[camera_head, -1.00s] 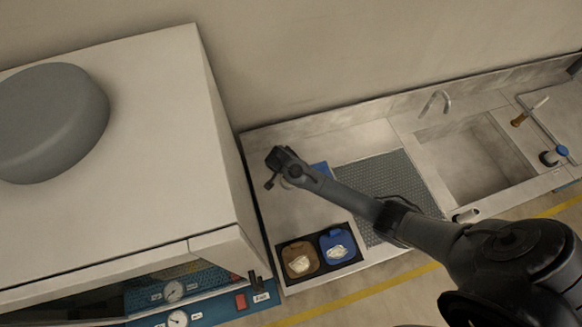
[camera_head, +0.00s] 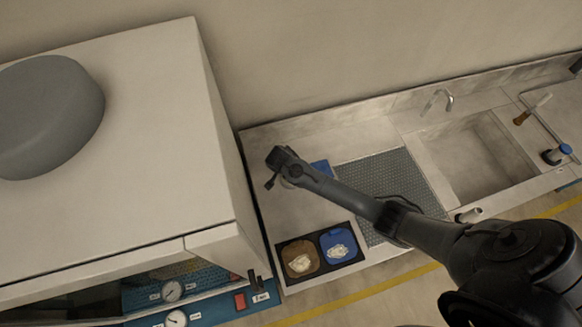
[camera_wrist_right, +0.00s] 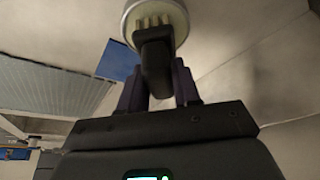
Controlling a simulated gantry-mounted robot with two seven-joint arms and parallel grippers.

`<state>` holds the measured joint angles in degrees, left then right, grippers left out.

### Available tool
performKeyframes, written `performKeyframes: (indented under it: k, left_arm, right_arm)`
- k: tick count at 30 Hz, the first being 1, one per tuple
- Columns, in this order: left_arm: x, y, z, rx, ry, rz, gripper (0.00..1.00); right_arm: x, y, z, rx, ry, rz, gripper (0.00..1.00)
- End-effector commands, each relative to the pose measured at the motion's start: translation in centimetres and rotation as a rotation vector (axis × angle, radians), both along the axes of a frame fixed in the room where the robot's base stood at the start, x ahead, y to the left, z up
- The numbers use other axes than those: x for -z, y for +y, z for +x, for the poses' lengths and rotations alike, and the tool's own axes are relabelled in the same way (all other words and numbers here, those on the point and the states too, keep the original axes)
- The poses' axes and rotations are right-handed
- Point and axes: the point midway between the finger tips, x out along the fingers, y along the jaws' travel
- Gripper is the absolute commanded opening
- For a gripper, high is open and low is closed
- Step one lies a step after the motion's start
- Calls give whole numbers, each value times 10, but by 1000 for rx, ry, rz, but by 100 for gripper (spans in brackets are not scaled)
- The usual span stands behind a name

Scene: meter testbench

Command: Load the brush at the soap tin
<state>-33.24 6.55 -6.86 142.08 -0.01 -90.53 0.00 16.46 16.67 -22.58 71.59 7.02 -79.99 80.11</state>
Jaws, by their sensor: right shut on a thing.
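My right gripper (camera_head: 276,168) is over the counter left of the ribbed mat, at the end of the arm that comes in from the right. In the right wrist view its fingers (camera_wrist_right: 160,88) are shut on a dark brush (camera_wrist_right: 154,62). The brush's pale bristles (camera_wrist_right: 153,21) point at a round, pale tin with a grey rim (camera_wrist_right: 182,22), cut off by the top edge. The bristles overlap the tin's inside; I cannot tell whether they touch it. In the head view the gripper hides brush and tin. My left gripper is not in view.
A blue flat piece (camera_head: 321,169) lies beside the gripper. A dark tray (camera_head: 283,253) holds brown and blue containers with whitish contents. The ribbed mat (camera_head: 385,175) lies left of the sink (camera_head: 472,160). A large cabinet (camera_head: 150,130) stands left of the counter.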

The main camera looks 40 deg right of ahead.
Motion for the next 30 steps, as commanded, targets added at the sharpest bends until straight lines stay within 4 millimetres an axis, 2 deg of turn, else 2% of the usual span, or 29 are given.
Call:
performKeyframes:
  k: [30]
  left_arm:
    - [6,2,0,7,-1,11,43]
  right_arm:
    - [9,0,0,1,0,0,8]
